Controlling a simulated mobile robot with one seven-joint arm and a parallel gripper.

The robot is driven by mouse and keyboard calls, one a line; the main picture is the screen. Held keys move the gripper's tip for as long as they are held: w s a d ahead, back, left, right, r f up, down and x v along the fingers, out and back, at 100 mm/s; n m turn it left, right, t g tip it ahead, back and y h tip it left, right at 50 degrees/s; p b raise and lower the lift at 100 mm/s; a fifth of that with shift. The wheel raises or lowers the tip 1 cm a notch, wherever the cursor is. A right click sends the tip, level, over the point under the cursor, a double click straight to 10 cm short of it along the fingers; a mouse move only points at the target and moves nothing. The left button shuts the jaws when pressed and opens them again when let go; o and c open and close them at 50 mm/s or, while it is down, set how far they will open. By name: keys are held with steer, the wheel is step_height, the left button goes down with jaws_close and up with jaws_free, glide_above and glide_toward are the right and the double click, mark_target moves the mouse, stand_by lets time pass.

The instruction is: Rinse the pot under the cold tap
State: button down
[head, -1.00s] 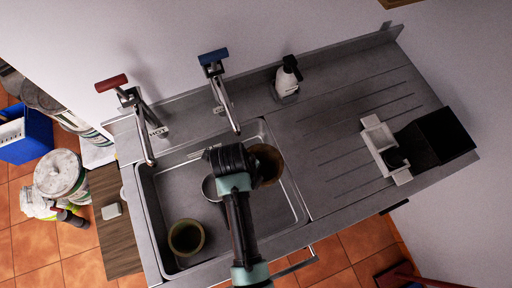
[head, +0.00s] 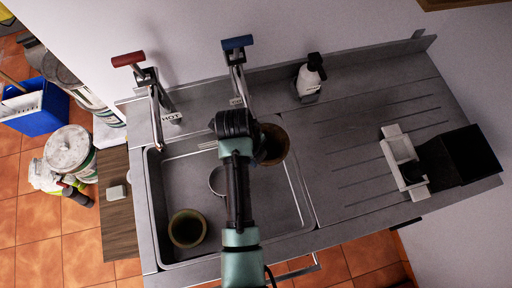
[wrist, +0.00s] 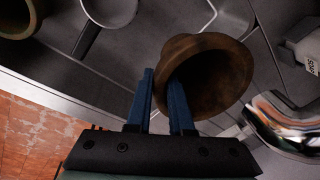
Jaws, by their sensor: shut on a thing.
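A brown pot (head: 274,146) is gripped over the back right of the steel sink (head: 158,205). In the wrist view the pot (wrist: 228,62) is tilted, its wide mouth facing the camera. My gripper (wrist: 164,78) is shut on the pot's wall, and its blue fingers show at the near rim. The blue-handled tap (head: 238,62) stands behind the sink; my arm hides its spout end in the head view. A chrome pipe (wrist: 280,128) lies close right of the pot in the wrist view. No water stream shows.
The red-handled tap (head: 150,90), labelled HOT, stands to the left. A second pot (head: 187,228) and a round handled pan (head: 217,181) are in the sink. A soap bottle (head: 310,77) stands behind the drainer. A white-and-black item (head: 402,160) sits on the right.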

steer(key=shift+d, duration=0.15)
steer(key=shift+w+d, duration=0.2)
steer(key=shift+d, duration=0.25)
steer(key=shift+a, duration=0.1)
stand_by(0.3)
steer(key=shift+s+a+p, duration=0.2)
steer(key=shift+a+p, duration=0.15)
steer(key=shift+a, duration=0.15)
steer(key=s+d+p, duration=0.2)
steer(key=s+p, duration=0.3)
steer(key=s, duration=0.2)
steer(key=shift+s+d, duration=0.25)
steer(key=shift+s, duration=0.05)
stand_by(0.4)
steer(key=shift+r, duration=0.1)
stand_by(0.9)
